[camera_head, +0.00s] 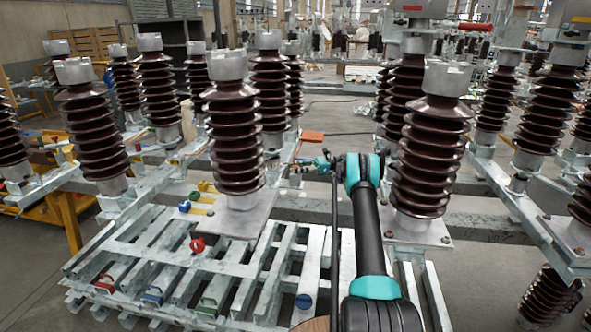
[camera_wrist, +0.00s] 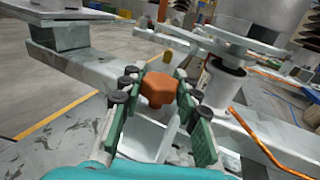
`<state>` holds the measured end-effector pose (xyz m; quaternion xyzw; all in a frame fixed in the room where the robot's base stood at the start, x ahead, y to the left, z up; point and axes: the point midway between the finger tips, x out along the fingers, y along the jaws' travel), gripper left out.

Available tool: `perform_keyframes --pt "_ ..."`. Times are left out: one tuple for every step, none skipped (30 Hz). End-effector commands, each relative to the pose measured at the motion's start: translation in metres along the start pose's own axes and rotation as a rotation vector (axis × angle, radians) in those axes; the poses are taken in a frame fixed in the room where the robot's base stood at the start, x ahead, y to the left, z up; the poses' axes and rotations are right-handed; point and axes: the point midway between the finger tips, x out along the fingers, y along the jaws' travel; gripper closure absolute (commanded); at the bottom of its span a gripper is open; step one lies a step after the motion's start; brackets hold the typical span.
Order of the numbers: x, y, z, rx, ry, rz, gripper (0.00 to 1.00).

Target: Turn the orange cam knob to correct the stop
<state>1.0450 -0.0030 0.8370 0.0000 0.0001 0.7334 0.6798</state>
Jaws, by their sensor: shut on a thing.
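The orange cam knob (camera_wrist: 158,88) shows in the wrist view as a faceted orange block between the two green finger pads of my gripper (camera_wrist: 159,84). The fingers are shut on it from both sides. A pale bracket or rail lies under and around the knob. In the head view my gripper (camera_head: 312,163) is at the end of my outstretched arm, between two brown insulators. It is small there, and the knob cannot be made out. The knob's pointer and the stop cannot be told apart in either view.
Tall ribbed insulators (camera_head: 234,140) and (camera_head: 432,150) stand close to both sides of my arm. Galvanized frames (camera_head: 160,265) fill the front left, with red (camera_head: 197,244) and blue (camera_head: 152,296) handles. An orange rod (camera_wrist: 262,145) runs at the right in the wrist view.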

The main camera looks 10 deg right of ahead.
Motion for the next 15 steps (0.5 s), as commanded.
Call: perform_keyframes --pt "-0.0002 -0.0001 0.0004 0.000 -0.001 -0.001 0.98" --pt "-0.0001 -0.0001 0.0004 0.000 -0.001 -0.001 0.98" --pt "-0.0001 -0.0001 0.0004 0.000 -0.001 -0.001 0.98" --pt "-0.0001 -0.0001 0.0004 0.000 -0.001 -0.001 0.67" --pt "-0.0001 -0.0001 0.0004 0.000 -0.001 -0.001 0.63" --pt "-0.0001 -0.0001 0.0004 0.000 -0.001 -0.001 0.58" --pt "0.0000 -0.0001 0.0003 0.000 -0.001 -0.001 0.54" --pt "0.0000 -0.0001 0.0003 0.000 -0.001 -0.001 0.50" --pt "0.0000 -0.0001 0.0003 0.000 0.000 -0.001 0.46" --pt "0.0000 -0.0001 0.0002 0.000 0.000 -0.001 0.46" --pt "0.0000 -0.0001 0.0002 0.000 0.000 -0.001 0.46" --pt "0.0001 -0.0001 0.0002 0.000 0.000 -0.001 0.46" --pt "0.0001 -0.0001 0.0001 0.000 0.000 -0.001 0.46" --pt "0.0001 -0.0001 0.0001 0.000 0.000 -0.001 0.46" --pt "0.0001 -0.0001 0.0001 0.000 0.000 -0.001 0.46"
